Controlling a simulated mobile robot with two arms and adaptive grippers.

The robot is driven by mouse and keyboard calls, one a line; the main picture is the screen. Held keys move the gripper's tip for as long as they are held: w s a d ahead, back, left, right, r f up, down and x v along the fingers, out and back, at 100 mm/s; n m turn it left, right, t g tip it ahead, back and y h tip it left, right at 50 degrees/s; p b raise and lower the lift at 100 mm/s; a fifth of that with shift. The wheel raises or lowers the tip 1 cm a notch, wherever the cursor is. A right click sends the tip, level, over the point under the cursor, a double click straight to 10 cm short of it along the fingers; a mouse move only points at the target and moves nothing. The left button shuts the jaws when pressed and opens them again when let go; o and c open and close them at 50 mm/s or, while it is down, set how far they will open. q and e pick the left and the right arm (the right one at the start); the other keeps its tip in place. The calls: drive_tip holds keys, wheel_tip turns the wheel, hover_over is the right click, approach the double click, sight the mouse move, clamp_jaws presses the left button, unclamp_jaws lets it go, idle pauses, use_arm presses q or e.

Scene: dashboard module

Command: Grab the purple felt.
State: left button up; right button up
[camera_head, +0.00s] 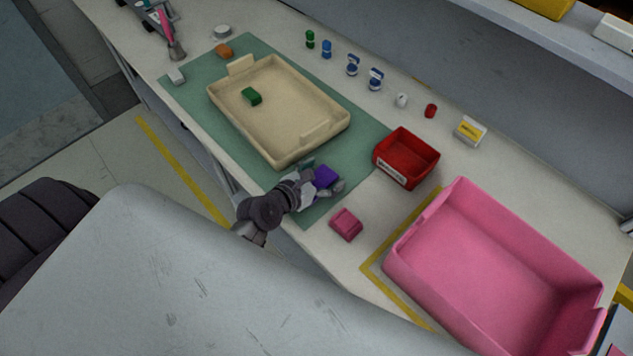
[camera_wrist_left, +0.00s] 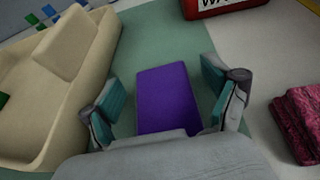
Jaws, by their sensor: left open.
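The purple felt (camera_head: 325,177) is a small flat block on the green mat, near the front corner of the cream tray. In the left wrist view the purple felt (camera_wrist_left: 167,98) lies between the two spread fingers. My left gripper (camera_head: 318,181) is open, with its fingers on either side of the felt. In the left wrist view my left gripper (camera_wrist_left: 168,95) shows teal finger pads with visible gaps to the felt on both sides. Part of the felt is hidden by the gripper. My right gripper is not in view.
The cream tray (camera_head: 222,95) holds a green block (camera_head: 251,96). A pink-red felt block (camera_head: 346,224) lies right of the gripper. A red bin (camera_head: 404,173) stands behind it, and a large pink crate (camera_head: 470,256) is at the right. Several small items line the back.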

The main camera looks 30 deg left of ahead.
use_arm(q)
drive_tip(key=shift+s, duration=0.1)
drive_tip(key=c, duration=1)
